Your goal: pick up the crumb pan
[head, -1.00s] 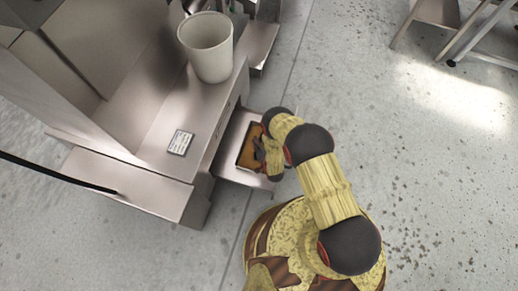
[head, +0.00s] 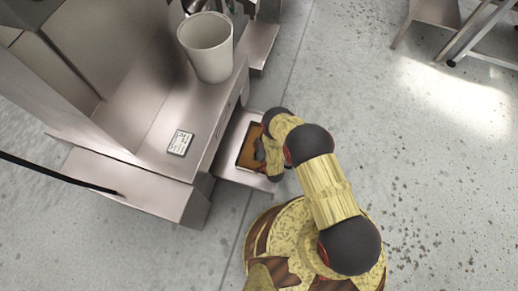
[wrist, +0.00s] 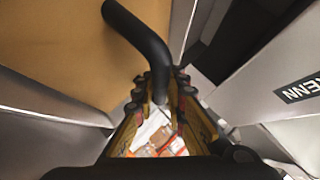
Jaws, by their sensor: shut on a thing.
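The crumb pan (head: 246,152) is a flat brown-orange pan lying on a small metal shelf (head: 228,168) at the machine's side. In the wrist view its tan surface (wrist: 65,45) fills the upper left, with a black curved handle (wrist: 143,40) running down between my fingers. My gripper (head: 260,150) is at the pan's right side, and in the wrist view its fingers (wrist: 161,95) are shut on the handle. The far end of the handle is hidden between the fingers. I cannot tell whether the pan is clear of the shelf.
A white bucket (head: 207,50) stands on the metal machine (head: 150,110) above the shelf, near a small label plate (head: 180,143). A black cable (head: 60,172) runs in from the left. A metal stand (head: 470,35) is at the upper right. The speckled floor (head: 400,150) to the right is open.

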